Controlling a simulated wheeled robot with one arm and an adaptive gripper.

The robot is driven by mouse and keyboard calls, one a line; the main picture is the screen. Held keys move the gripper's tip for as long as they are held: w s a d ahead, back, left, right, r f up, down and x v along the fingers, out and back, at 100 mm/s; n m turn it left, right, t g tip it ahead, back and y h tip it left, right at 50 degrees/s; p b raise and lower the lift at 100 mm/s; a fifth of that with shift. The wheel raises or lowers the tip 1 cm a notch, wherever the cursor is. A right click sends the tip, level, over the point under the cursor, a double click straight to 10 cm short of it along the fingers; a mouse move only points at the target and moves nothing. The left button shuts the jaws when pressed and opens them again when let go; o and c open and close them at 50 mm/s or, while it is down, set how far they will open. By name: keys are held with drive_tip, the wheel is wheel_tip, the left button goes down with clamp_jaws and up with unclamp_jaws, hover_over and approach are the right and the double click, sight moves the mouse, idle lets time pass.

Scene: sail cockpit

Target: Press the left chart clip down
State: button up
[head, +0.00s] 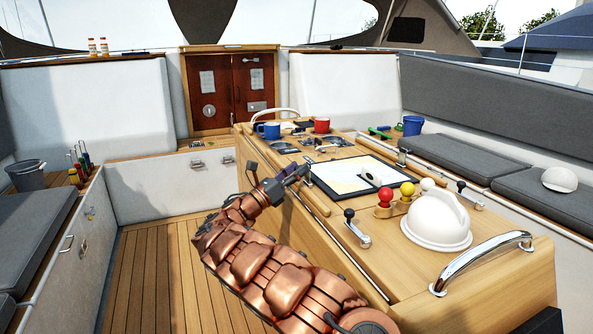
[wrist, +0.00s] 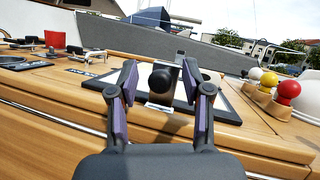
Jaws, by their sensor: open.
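The chart (head: 345,176) lies in a dark-framed board on the wooden cockpit table. My gripper (head: 301,170) is at the board's left end, above the table. In the wrist view my gripper (wrist: 160,72) is open, with its two fingers apart. A round black knob (wrist: 162,80), apparently the left chart clip, shows between the fingers, with a pale plate behind it. I cannot tell whether the fingers touch it. In the head view my gripper hides that spot. Another small metal clip (head: 402,157) stands at the board's far right corner.
Red, yellow and white ball knobs (head: 385,198) stand right of the chart, beside a white dome (head: 438,220). A black-knobbed lever (head: 351,220) is at the near edge. Blue (head: 269,131) and red (head: 321,125) mugs stand farther back. The floor (head: 155,270) on the left is clear.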

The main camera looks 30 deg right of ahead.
drive_tip(key=shift+d, duration=0.15)
drive_tip(key=shift+c, duration=0.3)
drive_tip(key=shift+r, duration=0.2)
clamp_jaws()
drive_tip(key=shift+o, duration=0.3)
unclamp_jaws()
drive_tip(key=shift+w+f, duration=0.1)
drive_tip(key=v, duration=1.2)
